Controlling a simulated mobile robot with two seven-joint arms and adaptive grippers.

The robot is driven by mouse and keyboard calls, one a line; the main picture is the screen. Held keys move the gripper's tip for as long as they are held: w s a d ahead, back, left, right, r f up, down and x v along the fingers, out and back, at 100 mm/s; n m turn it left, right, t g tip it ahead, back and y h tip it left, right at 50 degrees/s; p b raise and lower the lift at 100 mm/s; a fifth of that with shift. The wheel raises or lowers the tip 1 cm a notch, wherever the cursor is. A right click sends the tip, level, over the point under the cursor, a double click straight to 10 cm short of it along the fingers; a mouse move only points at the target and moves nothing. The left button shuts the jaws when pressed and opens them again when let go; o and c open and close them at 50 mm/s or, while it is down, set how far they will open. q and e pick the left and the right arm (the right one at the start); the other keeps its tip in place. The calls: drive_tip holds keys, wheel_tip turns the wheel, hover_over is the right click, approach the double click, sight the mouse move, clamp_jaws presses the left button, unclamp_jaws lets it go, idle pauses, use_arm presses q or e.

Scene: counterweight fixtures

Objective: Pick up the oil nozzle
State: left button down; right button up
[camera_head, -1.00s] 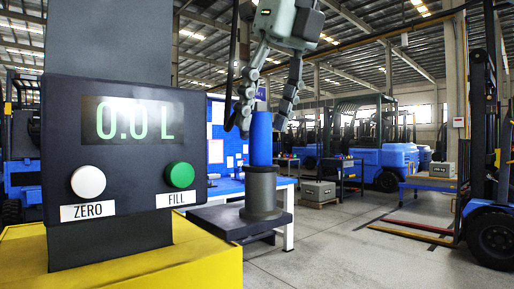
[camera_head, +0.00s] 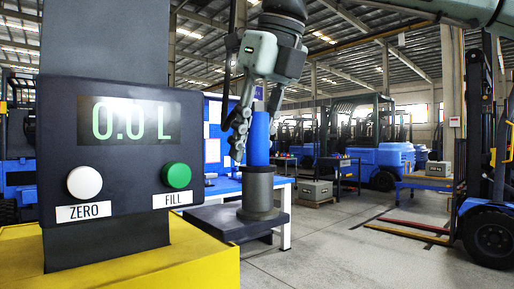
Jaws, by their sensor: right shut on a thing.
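The oil nozzle (camera_head: 258,140) is a blue upright cylinder with a grey tip, standing in a dark grey round holder (camera_head: 259,190) right of the dispenser panel. My right gripper (camera_head: 253,122) comes down from above and is shut on the nozzle's upper part, with one finger at its left side and the other near its top right. The nozzle's lower end is hidden in the holder. My left gripper is not in view.
The dispenser panel (camera_head: 120,150) stands close at left, reading 0.0 L, with a white ZERO button (camera_head: 84,182) and a green FILL button (camera_head: 176,175). A yellow base (camera_head: 130,265) is below.

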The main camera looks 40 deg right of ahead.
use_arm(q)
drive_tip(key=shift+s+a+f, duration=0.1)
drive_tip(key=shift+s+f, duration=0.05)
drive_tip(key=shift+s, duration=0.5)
use_arm(e)
clamp_jaws()
drive_tip(key=shift+r, duration=0.15)
